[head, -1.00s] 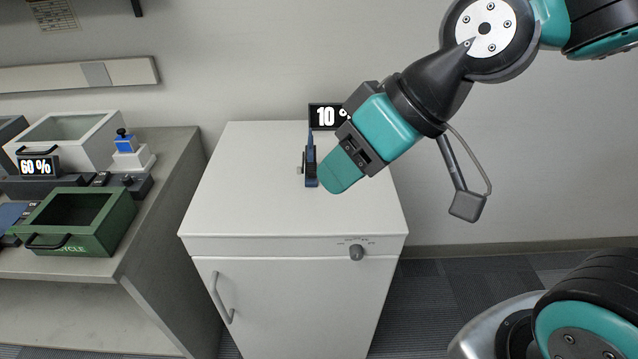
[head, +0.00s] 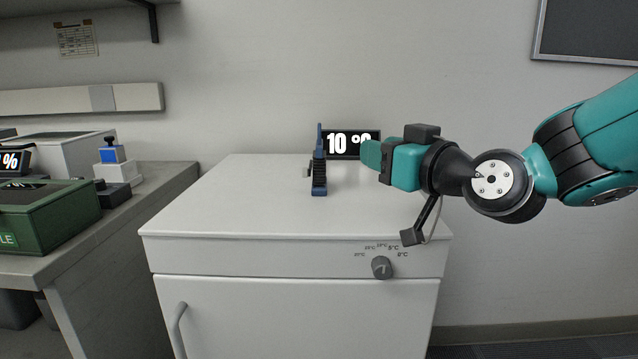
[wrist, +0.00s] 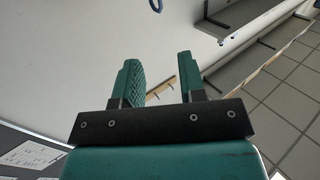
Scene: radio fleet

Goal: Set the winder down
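A slim blue device with a black ribbed front (head: 319,178) and a thin upright top stands on the white cabinet (head: 240,205). A small dark part sticks out at its left side. It appears to be the winder. My gripper (head: 368,154) is to its right, apart from it, with a clear gap between them. In the wrist view my gripper (wrist: 161,75) has its two green fingers spread and nothing between them. A small blue curved piece (wrist: 156,5) shows at the top edge there; I cannot tell what it belongs to.
A black display reading 10 °C (head: 344,145) stands behind the device, partly hidden by it and my gripper. A dial (head: 382,268) is on the cabinet front. At left, a bench holds a green bin (head: 45,225) and a blue-topped white block (head: 112,165). The cabinet's front top is clear.

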